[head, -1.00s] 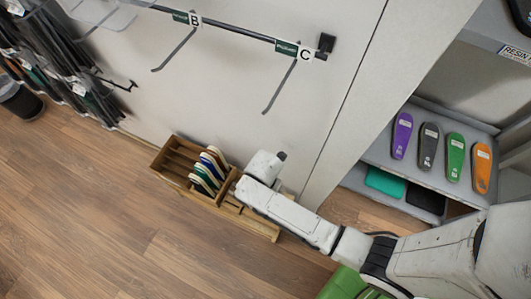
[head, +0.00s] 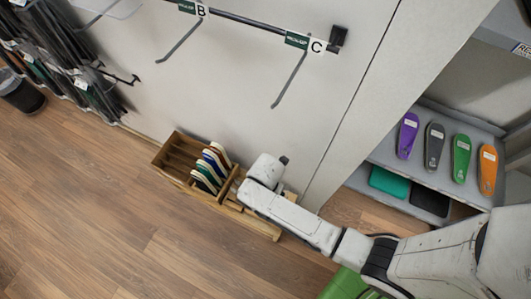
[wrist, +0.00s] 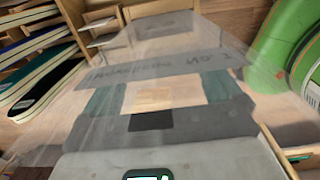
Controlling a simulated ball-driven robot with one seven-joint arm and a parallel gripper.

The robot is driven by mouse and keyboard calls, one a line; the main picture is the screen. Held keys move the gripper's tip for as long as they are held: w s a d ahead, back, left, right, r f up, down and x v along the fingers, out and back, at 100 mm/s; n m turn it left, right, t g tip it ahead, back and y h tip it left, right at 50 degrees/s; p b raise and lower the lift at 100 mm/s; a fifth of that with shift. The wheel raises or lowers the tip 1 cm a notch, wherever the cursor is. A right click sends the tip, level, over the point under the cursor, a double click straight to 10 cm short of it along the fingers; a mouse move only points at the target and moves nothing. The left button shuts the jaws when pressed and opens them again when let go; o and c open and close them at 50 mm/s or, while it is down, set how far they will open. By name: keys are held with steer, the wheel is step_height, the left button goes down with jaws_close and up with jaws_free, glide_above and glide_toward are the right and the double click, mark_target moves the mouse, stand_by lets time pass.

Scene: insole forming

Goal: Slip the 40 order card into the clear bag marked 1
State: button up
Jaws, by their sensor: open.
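A clear sheet of film, like a bag, with faint handwriting (wrist: 170,62) spreads across the wrist view in front of my gripper (wrist: 153,98). The writing is hard to read, and I cannot tell whether the film touches the jaws. The two teal-grey fingers are apart, with only wood-coloured surface showing between them. In the head view my gripper (head: 277,186) hangs low over the right part of a wooden rack (head: 228,208), its jaws mostly hidden by my arm. I cannot make out the 40 order card for certain in either view.
Several striped insoles (head: 210,168) stand in the rack, left of my arm. Coloured insoles (head: 461,157) lie on a grey shelf at the right. Hooks marked B (head: 200,10) and C (head: 317,45) are on the wall.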

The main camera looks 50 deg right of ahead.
steer(key=shift+s+d+f, duration=0.3)
steer(key=shift+s+d, duration=0.05)
steer(key=shift+s, duration=0.1)
step_height(320, 180, up, 11)
steer(key=p, duration=0.1)
steer(key=shift+w+a+r+p, duration=0.2)
steer(key=shift+w+p, duration=0.1)
steer(key=shift+w, duration=0.05)
stand_by(0.4)
stand_by(0.4)
